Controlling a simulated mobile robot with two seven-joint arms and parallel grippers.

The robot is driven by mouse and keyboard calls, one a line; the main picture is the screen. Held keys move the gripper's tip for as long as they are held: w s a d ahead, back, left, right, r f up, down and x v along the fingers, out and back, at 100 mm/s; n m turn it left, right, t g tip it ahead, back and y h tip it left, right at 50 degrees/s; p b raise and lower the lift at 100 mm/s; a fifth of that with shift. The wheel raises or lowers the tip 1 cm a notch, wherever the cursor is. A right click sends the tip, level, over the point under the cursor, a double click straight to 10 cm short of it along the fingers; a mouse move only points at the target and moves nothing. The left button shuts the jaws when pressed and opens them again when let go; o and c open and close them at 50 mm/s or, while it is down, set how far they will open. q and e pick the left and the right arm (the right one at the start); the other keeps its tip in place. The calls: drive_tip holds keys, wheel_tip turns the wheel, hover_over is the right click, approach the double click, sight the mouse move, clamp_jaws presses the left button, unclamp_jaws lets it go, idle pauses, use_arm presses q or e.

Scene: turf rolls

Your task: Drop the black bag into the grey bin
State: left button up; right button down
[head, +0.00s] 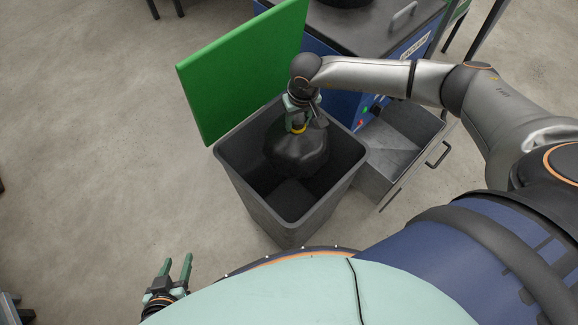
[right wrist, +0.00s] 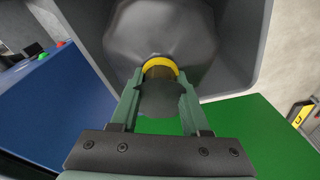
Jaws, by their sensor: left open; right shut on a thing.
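The black bag (head: 298,152) hangs from my right gripper (head: 299,125), within the mouth of the grey bin (head: 275,212). The bin's floor shows below the bag in the head view. The bin's green lid (head: 245,70) stands open. My left gripper (head: 177,270) is open and empty at the lower left, away from the bin.
A blue machine (head: 345,105) with red and green buttons stands behind the bin. Its open grey drawer (head: 400,145) with a handle sits right of the bin, close to its rim.

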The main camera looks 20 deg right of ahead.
drive_tip(key=shift+w+r, duration=0.1)
drive_tip(key=shift+r, duration=0.05)
drive_tip(key=c, duration=0.6)
unclamp_jaws()
drive_tip(key=shift+o, duration=1.4)
drive_tip(key=shift+s+f, duration=0.2)
drive_tip(key=shift+s, duration=0.05)
drive_tip(key=r, duration=0.4)
drive_tip(key=s+r, duration=0.1)
drive_tip(key=r, duration=0.7)
drive_tip(key=shift+s+r, duration=0.3)
drive_tip(key=shift+r, duration=0.05)
